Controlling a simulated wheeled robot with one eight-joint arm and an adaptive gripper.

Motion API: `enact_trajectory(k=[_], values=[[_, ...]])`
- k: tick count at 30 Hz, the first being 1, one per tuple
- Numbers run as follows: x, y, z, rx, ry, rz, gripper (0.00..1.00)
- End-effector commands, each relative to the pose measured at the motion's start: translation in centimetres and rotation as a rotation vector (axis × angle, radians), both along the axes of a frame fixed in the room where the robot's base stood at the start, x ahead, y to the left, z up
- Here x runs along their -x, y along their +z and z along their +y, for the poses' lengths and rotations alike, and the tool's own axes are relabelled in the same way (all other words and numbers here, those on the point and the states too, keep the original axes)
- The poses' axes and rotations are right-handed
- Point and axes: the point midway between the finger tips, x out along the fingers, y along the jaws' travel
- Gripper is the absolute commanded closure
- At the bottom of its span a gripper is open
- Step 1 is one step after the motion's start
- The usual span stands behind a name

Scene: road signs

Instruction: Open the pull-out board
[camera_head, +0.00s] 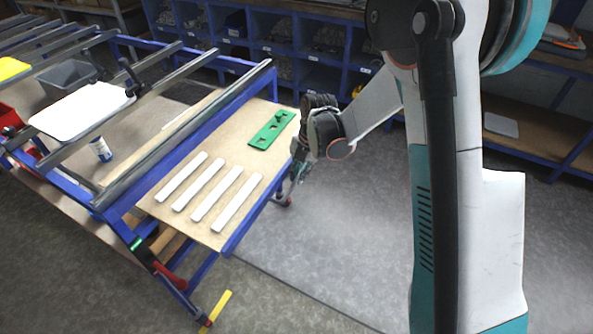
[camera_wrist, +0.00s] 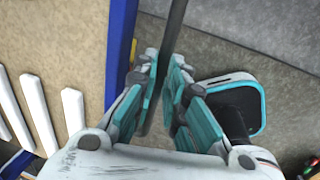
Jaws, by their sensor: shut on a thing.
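The pull-out board (camera_head: 218,229) is a light wooden panel with a blue edge, extending from the side of the workbench. Several white strips (camera_head: 237,202) and a green slotted piece (camera_head: 259,141) lie on it. My gripper (camera_head: 298,172) is low at the board's right edge, partly hidden by my own wrist. In the wrist view my gripper (camera_wrist: 163,75) is shut on a thin dark bar (camera_wrist: 177,22), which runs beside the board's blue edge (camera_wrist: 119,55). Whether the bar joins the board is hidden.
The workbench's metal rails (camera_head: 185,134) carry a white panel (camera_head: 82,109). A blue-and-white can (camera_head: 101,150) stands beneath them. Blue shelving (camera_head: 305,70) lines the back. Grey floor (camera_head: 340,240) right of the board is clear.

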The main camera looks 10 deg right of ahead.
Motion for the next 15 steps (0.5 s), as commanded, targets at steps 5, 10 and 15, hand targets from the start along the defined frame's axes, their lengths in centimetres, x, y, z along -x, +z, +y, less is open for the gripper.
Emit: enact_trajectory(k=[5, 10, 15], values=[[0.63, 0.01, -0.91, 0.0, 0.0, 0.0, 1.0], [0.83, 0.01, -1.21, 0.001, 0.0, -0.001, 1.0], [0.83, 0.01, -1.22, 0.001, 0.0, -0.001, 1.0]])
